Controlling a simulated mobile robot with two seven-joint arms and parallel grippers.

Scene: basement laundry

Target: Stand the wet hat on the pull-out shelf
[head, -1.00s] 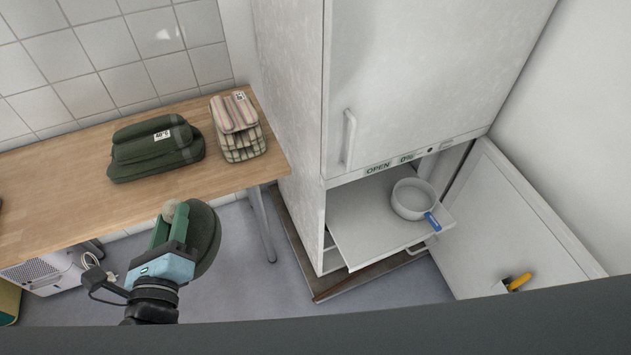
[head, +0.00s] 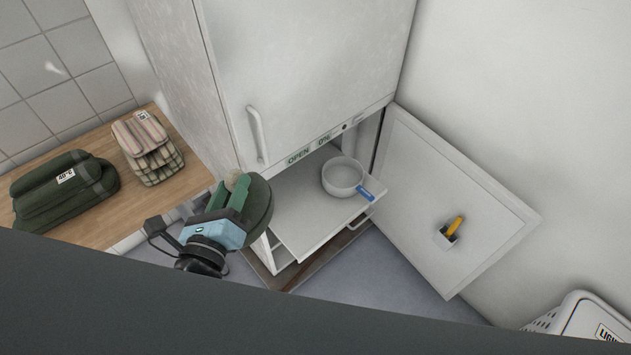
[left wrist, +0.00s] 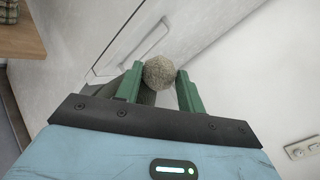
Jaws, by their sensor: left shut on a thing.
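The wet hat is dark green with a grey-beige pompom (head: 232,181). My left gripper (head: 231,194) is shut on the hat (head: 259,203), just below the pompom. In the left wrist view the pompom (left wrist: 159,72) shows between the two green fingers (left wrist: 157,90); most of the hat is hidden there. The pull-out shelf (head: 299,219) extends from the lower opening of the white cabinet. The hat is in front of and left of the shelf in the head view, overlapping its left edge; I cannot tell its height over it. My right gripper is not in view.
A white bowl (head: 342,178) with a blue handle stands on the shelf's back right. The open cabinet door (head: 420,190) holds a yellow-handled tool. Folded green (head: 62,195) and striped (head: 147,150) cloths lie on the wooden table (head: 100,222). A white basket (head: 585,322) is lower right. The shelf's front left is bare.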

